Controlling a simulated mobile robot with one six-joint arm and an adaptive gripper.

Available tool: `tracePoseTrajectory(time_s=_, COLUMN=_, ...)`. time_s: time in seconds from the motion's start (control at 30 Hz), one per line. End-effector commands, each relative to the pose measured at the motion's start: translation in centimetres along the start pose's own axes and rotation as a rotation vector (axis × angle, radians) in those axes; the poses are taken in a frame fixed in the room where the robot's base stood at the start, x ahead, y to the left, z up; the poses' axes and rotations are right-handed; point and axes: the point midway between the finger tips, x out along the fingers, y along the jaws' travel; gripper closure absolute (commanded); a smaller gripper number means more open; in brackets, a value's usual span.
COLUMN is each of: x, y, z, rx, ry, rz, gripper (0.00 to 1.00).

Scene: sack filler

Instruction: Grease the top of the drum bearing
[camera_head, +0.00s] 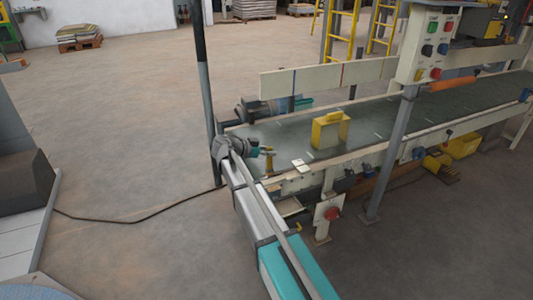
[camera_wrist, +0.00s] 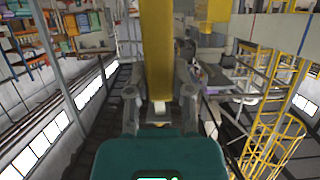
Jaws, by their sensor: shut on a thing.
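My gripper (camera_head: 262,152) is at the near left end of the conveyor, low over its belt. In the wrist view my gripper (camera_wrist: 158,92) is shut on a yellow tool (camera_wrist: 157,45), long and straight-sided, which runs up out of the picture. In the head view the yellow tool (camera_head: 269,160) is a small upright shape at my gripper. I cannot make out its tip. The drum bearing cannot be told apart at the conveyor's left end, where my arm covers part of the frame. I cannot tell whether the tool touches anything.
The conveyor belt (camera_head: 380,122) runs away to the right. A yellow box-like thing (camera_head: 330,130) stands on it. A cream control box (camera_head: 428,45) on a grey post stands at the near side. A motor (camera_head: 262,108) sits behind the left end. A dark pole (camera_head: 203,90) rises beside my gripper.

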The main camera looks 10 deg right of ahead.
Motion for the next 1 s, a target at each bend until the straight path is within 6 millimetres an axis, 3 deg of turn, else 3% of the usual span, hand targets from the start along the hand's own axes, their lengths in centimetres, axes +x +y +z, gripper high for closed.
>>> tracePoseTrajectory(time_s=0.1, x=-1.5, y=0.3, z=0.5, rx=0.001, ry=0.0, rz=0.001, gripper=1.0)
tracePoseTrajectory(time_s=0.23, x=-1.9, y=0.3, z=0.7, rx=0.002, ry=0.001, rz=0.003, gripper=1.0)
tracePoseTrajectory(time_s=0.57, x=-1.7, y=0.3, z=0.9, rx=0.002, ry=0.0, rz=0.003, gripper=1.0)
tracePoseTrajectory(time_s=1.0, x=-0.4, y=0.3, z=4.5, rx=0.002, ry=0.0, rz=0.003, gripper=1.0)
